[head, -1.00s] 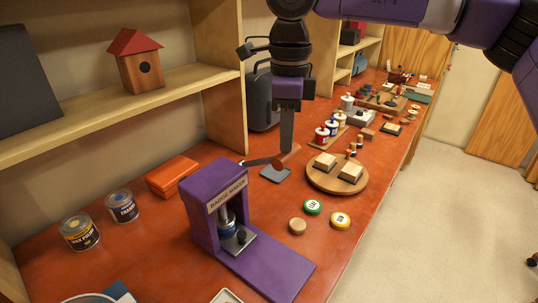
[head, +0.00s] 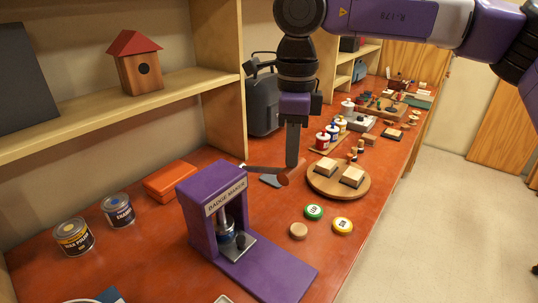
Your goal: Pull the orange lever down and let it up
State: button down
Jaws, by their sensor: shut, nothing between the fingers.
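The purple badge maker (head: 203,196) stands upright on the red-brown workbench, left of centre in the head view. Its lever has a dark bar (head: 262,169) running out to the right behind the press, with a reddish-orange grip (head: 283,179) at its end. The bar tilts slightly down toward the grip. My gripper (head: 292,164) points down, shut and empty, with its tip at or just above the grip. I cannot tell for sure whether they touch. The press head (head: 226,228) hangs above a small metal plate (head: 238,246).
A round wooden board (head: 338,190) with two blocks lies right of the gripper. Green (head: 314,211) and yellow (head: 343,225) badges and a wooden disc (head: 298,230) lie in front. An orange box (head: 170,181) and two cans (head: 118,210) stand left. A shelf post (head: 226,115) rises behind.

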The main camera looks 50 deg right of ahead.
aim_at(294, 177)
jog(key=shift+s+f+b, duration=0.2)
jog(key=shift+f+b, duration=0.3)
jog(key=shift+f, duration=0.15)
jog(key=shift+s+f+b, duration=0.15)
jog(key=shift+f+b, duration=0.35)
jog(key=shift+f, duration=0.15)
jog(key=shift+f, duration=0.1)
jog(key=shift+s+f+b, duration=0.15)
jog(key=shift+f+b, duration=1.1)
jog(key=shift+f, duration=0.1)
jog(key=shift+f, duration=0.15)
jog(key=shift+w+f+b, duration=0.2)
jog(key=shift+f+b, duration=1)
jog(key=shift+f, duration=0.1)
